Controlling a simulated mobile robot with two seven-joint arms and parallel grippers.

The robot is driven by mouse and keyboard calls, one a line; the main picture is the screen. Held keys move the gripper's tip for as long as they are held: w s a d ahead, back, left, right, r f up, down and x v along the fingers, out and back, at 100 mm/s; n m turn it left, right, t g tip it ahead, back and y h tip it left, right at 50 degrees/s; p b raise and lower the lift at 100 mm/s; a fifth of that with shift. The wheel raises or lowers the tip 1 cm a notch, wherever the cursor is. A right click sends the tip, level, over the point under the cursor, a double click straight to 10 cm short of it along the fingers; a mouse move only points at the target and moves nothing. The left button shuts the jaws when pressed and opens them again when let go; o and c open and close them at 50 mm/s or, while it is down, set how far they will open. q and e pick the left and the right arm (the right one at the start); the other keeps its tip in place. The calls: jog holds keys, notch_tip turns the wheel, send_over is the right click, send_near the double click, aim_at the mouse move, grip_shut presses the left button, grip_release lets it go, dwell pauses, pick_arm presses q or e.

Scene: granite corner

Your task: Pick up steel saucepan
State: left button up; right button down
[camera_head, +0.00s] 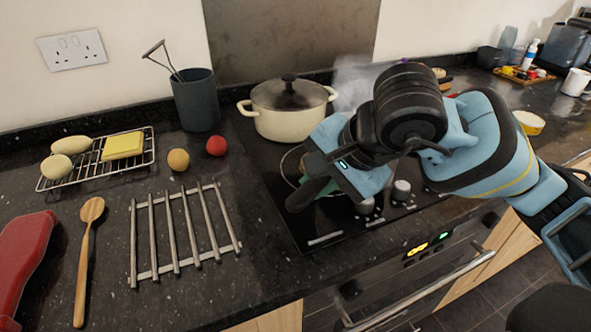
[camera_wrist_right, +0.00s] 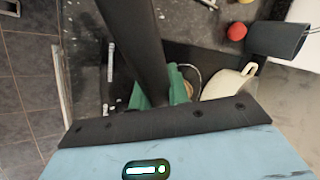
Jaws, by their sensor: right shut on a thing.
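The steel saucepan is mostly hidden behind my right gripper in the head view; only a curved part of what looks like its rim (camera_head: 285,160) shows over the black hob. My right gripper (camera_head: 308,190) is low over the left front of the hob. In the right wrist view its green fingertips (camera_wrist_right: 158,88) are shut on a dark bar, which looks like the saucepan's handle (camera_wrist_right: 135,45). A thin curved rim shows just beyond the fingertips. I cannot tell whether the pan touches the hob. My left gripper is out of view.
A lidded cream pot (camera_head: 285,122) stands close behind on the hob, with steam to its right.

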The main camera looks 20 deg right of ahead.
jog(key=s+d+r, duration=0.1)
jog(key=s+d, duration=0.2)
jog(key=s, duration=0.4)
jog(key=shift+s+b, duration=0.15)
jog(key=shift+b, duration=0.25)
